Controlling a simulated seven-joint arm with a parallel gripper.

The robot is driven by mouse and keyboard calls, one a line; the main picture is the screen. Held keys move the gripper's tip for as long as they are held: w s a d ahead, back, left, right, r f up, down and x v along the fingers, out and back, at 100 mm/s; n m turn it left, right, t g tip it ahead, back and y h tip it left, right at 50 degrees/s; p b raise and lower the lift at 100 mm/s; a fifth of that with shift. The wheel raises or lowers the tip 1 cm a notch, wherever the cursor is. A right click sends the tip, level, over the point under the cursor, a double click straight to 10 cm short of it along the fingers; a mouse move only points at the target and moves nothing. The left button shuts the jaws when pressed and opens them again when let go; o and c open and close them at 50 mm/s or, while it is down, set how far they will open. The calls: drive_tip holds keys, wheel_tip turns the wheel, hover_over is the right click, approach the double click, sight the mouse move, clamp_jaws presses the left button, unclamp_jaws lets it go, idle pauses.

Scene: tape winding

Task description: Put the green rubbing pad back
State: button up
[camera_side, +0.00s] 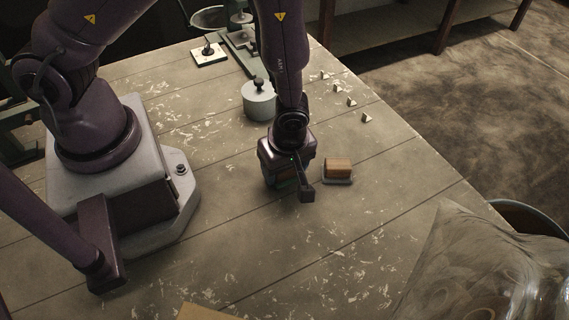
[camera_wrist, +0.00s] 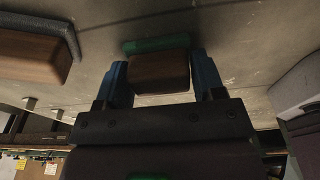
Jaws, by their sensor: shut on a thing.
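The green rubbing pad is a wooden block (camera_wrist: 160,72) with a green face (camera_wrist: 157,44) on its far side, towards the table. My gripper (camera_wrist: 160,78) has its two blue fingers on either side of the wooden block and is shut on it. In the side view my gripper (camera_side: 288,182) points down at the table, and only a sliver of green shows under it. I cannot tell whether the green face touches the table or is just above it.
A second wooden block with a grey pad (camera_side: 337,171) stands close to the right of my gripper; it also shows in the wrist view (camera_wrist: 35,52). A grey canister (camera_side: 259,102) stands behind. Small pale wedges (camera_side: 351,102) line the right back.

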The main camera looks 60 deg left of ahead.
drive_tip(key=o, duration=1)
drive_tip(key=shift+c, duration=0.2)
wheel_tip(320, 180, up, 11)
drive_tip(key=d, duration=0.2)
wheel_tip(320, 180, up, 9)
drive_tip(key=m+t+h, duration=0.1)
drive_tip(key=m+h, duration=0.1)
drive_tip(key=m, duration=0.2)
hover_over(289, 180)
drive_tip(key=a, duration=0.2)
drive_tip(key=s+a+r+m+t, duration=0.2)
drive_tip(key=s+a+r+m, duration=0.1)
drive_tip(key=r+m, duration=0.4)
drive_tip(key=s+a+r+m+t, duration=0.2)
drive_tip(key=s+a+r+m, duration=0.2)
drive_tip(key=r+m, duration=0.3)
drive_tip(key=shift+s+a+r+t, duration=0.15)
drive_tip(key=shift+s+a+t, duration=0.15)
drive_tip(key=shift+s, duration=0.5)
